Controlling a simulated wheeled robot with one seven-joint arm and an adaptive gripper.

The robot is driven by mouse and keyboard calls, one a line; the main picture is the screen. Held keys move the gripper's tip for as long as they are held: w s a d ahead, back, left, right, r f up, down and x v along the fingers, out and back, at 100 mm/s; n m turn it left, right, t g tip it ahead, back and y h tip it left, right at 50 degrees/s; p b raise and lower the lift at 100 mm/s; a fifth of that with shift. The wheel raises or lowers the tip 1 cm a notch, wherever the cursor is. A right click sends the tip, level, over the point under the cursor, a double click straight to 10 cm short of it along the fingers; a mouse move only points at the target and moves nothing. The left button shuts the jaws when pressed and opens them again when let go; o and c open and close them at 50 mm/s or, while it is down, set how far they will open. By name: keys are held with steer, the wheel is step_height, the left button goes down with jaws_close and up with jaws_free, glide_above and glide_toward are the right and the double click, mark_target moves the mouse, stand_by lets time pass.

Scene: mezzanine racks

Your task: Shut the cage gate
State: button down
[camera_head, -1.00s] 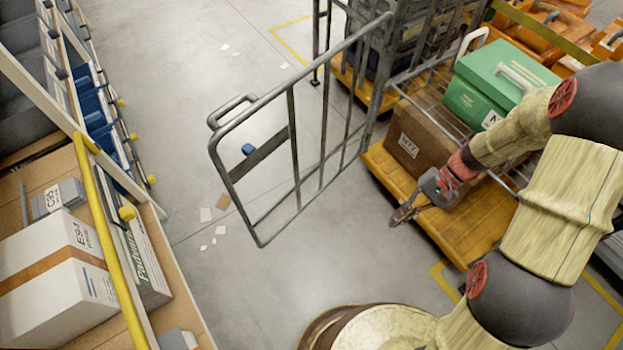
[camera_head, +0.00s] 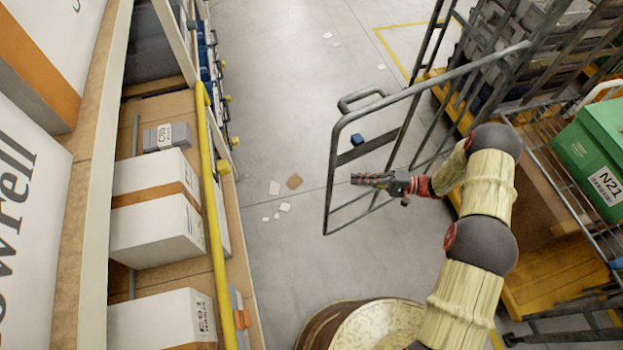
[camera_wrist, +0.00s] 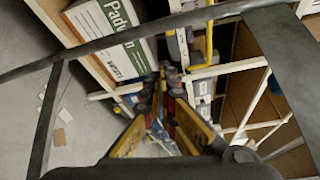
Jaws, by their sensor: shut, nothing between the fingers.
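The cage gate (camera_head: 440,84), a grey tubular frame with a loop handle (camera_head: 362,98), stands swung out from the cage (camera_head: 572,65) over the aisle floor. My gripper (camera_head: 358,180) is shut and empty, with its fingers pointing left. In the head view it overlaps the gate's lower free-end part; I cannot tell whether it touches the bars. In the wrist view my gripper (camera_wrist: 160,95) points towards the shelving, and gate bars (camera_wrist: 110,43) cross close around the fingers. My arm hides part of the gate and cage base.
A rack with a yellow rail (camera_head: 216,215) and white boxes (camera_head: 155,238) stands at left.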

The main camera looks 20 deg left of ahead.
steer(key=s+a+r+n+y+b, duration=0.1)
steer(key=s+a+r+n+b, duration=0.1)
steer(key=a, duration=0.5)
steer(key=shift+s+a+t+b, duration=0.15)
steer(key=shift+s+t+b, duration=0.2)
steer(key=shift+s, duration=0.15)
stand_by(0.5)
